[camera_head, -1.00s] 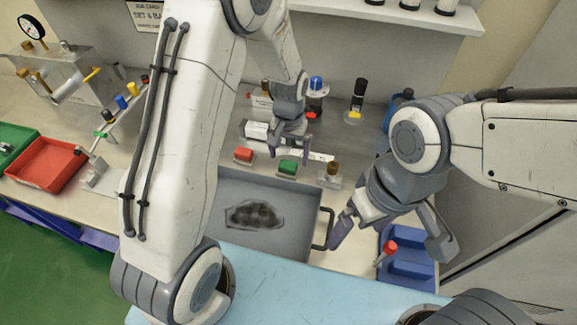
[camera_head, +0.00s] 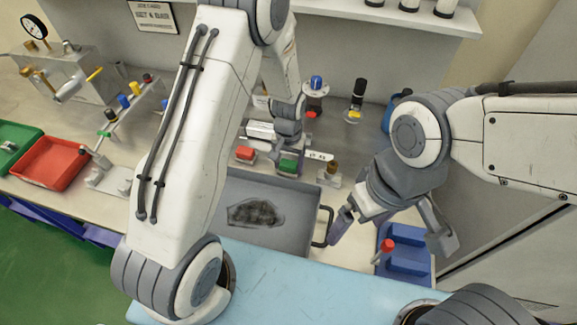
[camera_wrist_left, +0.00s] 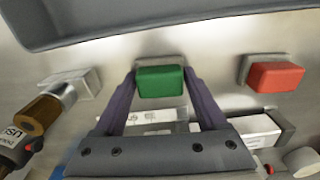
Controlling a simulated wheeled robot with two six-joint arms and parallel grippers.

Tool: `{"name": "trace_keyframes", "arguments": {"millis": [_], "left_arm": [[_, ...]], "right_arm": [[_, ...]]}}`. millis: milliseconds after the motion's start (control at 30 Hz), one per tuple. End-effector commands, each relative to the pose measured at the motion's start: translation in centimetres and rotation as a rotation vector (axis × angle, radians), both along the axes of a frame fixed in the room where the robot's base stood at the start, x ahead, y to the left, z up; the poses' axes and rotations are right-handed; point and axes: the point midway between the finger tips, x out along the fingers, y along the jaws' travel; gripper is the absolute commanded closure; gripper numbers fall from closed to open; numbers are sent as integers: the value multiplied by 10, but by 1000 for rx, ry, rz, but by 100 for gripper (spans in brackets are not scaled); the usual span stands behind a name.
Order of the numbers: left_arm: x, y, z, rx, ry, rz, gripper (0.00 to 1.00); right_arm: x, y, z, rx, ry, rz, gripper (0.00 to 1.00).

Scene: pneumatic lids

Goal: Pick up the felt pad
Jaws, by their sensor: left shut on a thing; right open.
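A small green block (camera_head: 288,166) with a pale base stands on the bench behind a grey tray. My left gripper (camera_head: 287,157) is shut on it, with a finger along each side in the left wrist view (camera_wrist_left: 160,81). The block looks upright and at bench level; whether it is lifted cannot be told. A dark, uneven, felt-like patch (camera_head: 256,213) lies flat in the tray (camera_head: 292,235). Nothing is marked as the felt pad, so I cannot tell which it is. My right gripper (camera_head: 390,236) is open and empty, right of the tray.
A red block (camera_head: 245,154) stands left of the green one, and a brass-topped fitting (camera_head: 331,172) to the right. A labelled bar (camera_head: 316,155) lies close behind. A blue holder (camera_head: 409,266) with a red-topped item (camera_head: 388,245) stands near my right gripper.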

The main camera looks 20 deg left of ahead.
Motion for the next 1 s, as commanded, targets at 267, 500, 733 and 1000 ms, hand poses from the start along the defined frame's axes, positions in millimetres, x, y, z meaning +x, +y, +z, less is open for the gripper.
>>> {"name": "trace_keyframes", "arguments": {"millis": [267,500,733,1000], "left_arm": [[1,0,7,0,-2,0,81],[-6,0,44,0,-4,0,81],[-52,4,70,0,-3,-1,81],[-96,8,97,0,-3,-1,81]], "right_arm": [[0,0,-4,0,0,0,3],[0,0,-19,0,0,1,3],[0,0,-29,0,0,2,3],[0,0,-37,0,0,2,3]]}}
